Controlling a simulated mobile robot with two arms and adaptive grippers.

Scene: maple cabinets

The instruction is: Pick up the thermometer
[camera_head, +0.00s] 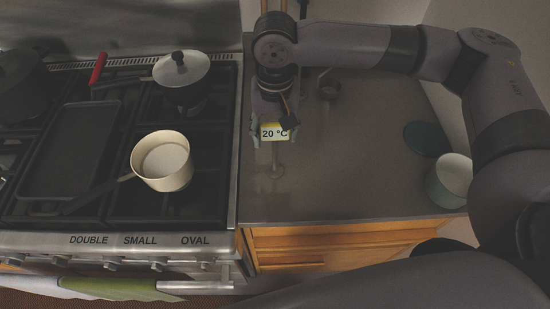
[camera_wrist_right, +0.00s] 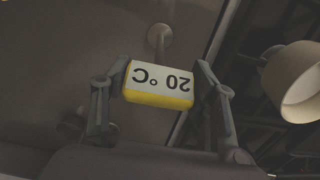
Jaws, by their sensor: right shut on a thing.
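The thermometer (camera_head: 273,132) is a small block with a yellow edge and a white face reading "20 °C". It also shows in the right wrist view (camera_wrist_right: 158,86), upside down, between the two fingers. My right gripper (camera_head: 269,134) is shut on it, one finger at each side, over the grey counter (camera_head: 330,180). In the right wrist view the right gripper (camera_wrist_right: 158,82) has its fingers against the block's two ends. My left gripper is not in view.
A stove (camera_head: 112,160) on the left holds a cream saucepan (camera_head: 162,160), a lidded pot (camera_head: 182,72) and a griddle (camera_head: 70,150). A pale green bowl (camera_head: 449,180) and a teal disc (camera_head: 426,139) are on the counter's right. The front middle counter is mostly clear.

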